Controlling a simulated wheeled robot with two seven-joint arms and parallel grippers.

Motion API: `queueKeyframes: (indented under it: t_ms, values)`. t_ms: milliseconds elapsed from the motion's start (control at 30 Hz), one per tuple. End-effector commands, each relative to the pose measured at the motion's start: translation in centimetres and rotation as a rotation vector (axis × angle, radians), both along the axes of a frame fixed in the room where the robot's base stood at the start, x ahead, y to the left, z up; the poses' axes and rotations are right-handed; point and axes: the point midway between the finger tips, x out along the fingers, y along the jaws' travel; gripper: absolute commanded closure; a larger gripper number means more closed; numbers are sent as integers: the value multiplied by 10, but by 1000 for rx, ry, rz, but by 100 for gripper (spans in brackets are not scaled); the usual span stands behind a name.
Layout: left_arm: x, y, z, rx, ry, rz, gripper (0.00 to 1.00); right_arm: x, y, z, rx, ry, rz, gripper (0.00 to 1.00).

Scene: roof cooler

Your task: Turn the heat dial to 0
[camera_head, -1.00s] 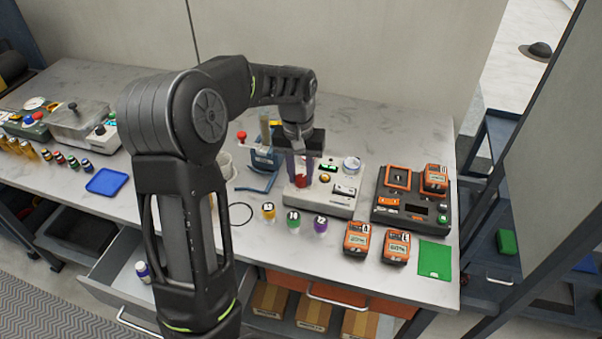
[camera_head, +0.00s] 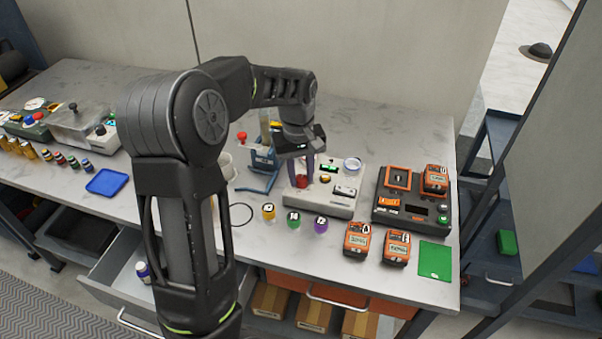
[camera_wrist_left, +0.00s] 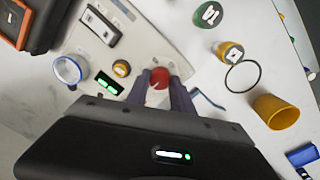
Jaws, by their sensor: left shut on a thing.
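The heat dial (camera_head: 303,181) is a red knob on top of a pale grey control box (camera_head: 330,204). My left gripper (camera_head: 306,172) points down over the box, with its two purple-grey fingers shut on the red dial. In the left wrist view the red dial (camera_wrist_left: 159,76) sits between the fingertips, with a pale mark on its top. The setting it points to is too small to read. The box also carries a green lit display (camera_wrist_left: 108,84), a yellow-ringed button (camera_wrist_left: 121,68) and a white rocker switch (camera_wrist_left: 100,26). My right gripper is not in view.
A black charger station (camera_head: 410,208) with orange batteries stands to the right. Yellow, green and purple capped jars (camera_head: 293,222) stand in front of the box. A blue stand (camera_head: 262,160) is close on the left. An open drawer (camera_head: 120,268) juts out below.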

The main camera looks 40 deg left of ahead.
Motion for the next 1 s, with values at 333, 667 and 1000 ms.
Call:
queueKeyframes:
  t_ms: [333, 667, 1000]
  values:
    - [0, 0, 0, 0, 0, -1, 56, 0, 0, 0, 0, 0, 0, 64]
    - [0, 0, 0, 0, 0, -2, 50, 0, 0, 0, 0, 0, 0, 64]
    - [0, 1, 37, 1, -6, -2, 50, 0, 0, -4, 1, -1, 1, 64]
